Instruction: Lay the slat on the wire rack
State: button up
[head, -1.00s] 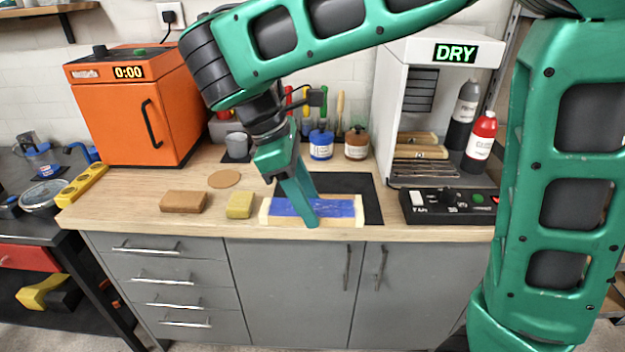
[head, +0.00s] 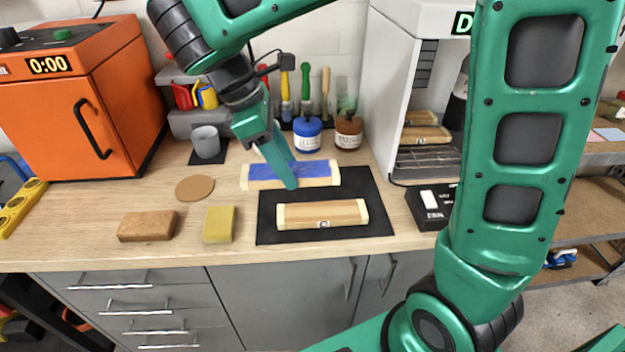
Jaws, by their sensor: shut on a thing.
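My gripper (head: 284,176) is shut on a slat (head: 317,174) with a blue face and pale ends. The slat is level, over or beside the back left edge of the black mat; I cannot tell whether it touches the bench. The wire rack (head: 430,160) is in the white cabinet (head: 398,100) at the right, partly hidden by my arm. Wooden slats (head: 424,135) show inside the cabinet above the rack's front part. A second slat (head: 322,213), plain wood with pale ends, lies on the black mat (head: 290,236).
A brown block (head: 147,226), a yellow sponge (head: 219,224) and a cork disc (head: 194,188) lie to the left. A grey cup (head: 206,142), a blue jar (head: 307,134) and a brown jar (head: 348,132) stand behind. A black control box (head: 428,207) sits before the cabinet.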

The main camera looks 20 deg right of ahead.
jog(key=w+d+f, duration=0.1)
jog(key=d, duration=0.1)
jog(key=w+d+f, duration=0.1)
jog(key=d+f, duration=0.1)
jog(key=d, duration=0.1)
jog(key=w+d+f, duration=0.2)
jog(key=shift+d+f, duration=0.2)
jog(key=shift+d, duration=0.2)
jog(key=shift+f, duration=1.95)
jog(key=o, duration=1.2)
jog(key=shift+f, duration=0.1)
jog(key=shift+o, duration=0.2)
